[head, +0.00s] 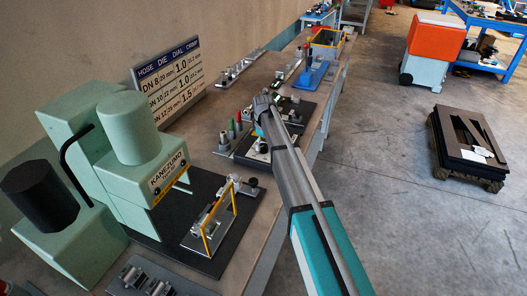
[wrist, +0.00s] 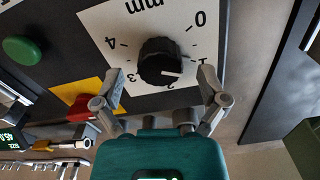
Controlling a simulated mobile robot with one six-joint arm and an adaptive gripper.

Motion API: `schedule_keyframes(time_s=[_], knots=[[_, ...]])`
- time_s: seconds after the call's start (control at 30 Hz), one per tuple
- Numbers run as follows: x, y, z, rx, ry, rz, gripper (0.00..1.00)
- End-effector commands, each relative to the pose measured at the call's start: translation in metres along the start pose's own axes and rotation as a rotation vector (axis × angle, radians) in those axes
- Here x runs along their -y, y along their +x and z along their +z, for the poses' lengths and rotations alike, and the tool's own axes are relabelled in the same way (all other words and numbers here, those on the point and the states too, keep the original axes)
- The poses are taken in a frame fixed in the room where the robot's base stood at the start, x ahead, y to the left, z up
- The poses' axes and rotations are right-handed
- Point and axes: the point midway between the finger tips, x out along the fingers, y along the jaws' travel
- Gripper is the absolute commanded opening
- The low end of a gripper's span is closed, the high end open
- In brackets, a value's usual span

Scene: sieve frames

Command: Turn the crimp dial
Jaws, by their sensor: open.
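The crimp dial is a black ribbed knob (wrist: 158,57) with a white pointer mark, on a white scale plate (wrist: 108,25) marked 0 to 4 and mm in the wrist view. In the head view my gripper (head: 265,100) is over the bench's middle, and the knob cannot be made out there.
A green button (wrist: 22,49) and a red part on a yellow plate (wrist: 82,93) lie near the dial. A sign (head: 170,75) lists dial values 1.0, 1.0 and 1.5. The green press (head: 135,150) stands at left. Open floor (head: 390,200) lies right of the bench.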

Motion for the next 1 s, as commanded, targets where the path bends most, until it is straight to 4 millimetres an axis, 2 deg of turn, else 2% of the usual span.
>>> schedule_keyframes(time_s=[0.03, 0.2, 0.67, 0.77, 1.0], knots=[[0.0000, 0.0068, 0.0000, 0.000, 0.000, 0.000, 0.92], [0.0000, 0.0134, 0.0000, 0.000, 0.000, 0.000, 0.92], [0.0000, 0.0152, 0.0000, 0.000, 0.000, 0.000, 0.92], [0.0000, 0.0152, 0.0000, 0.000, 0.000, 0.000, 0.77], [0.0000, 0.0152, 0.0000, 0.000, 0.000, 0.000, 0.33]])
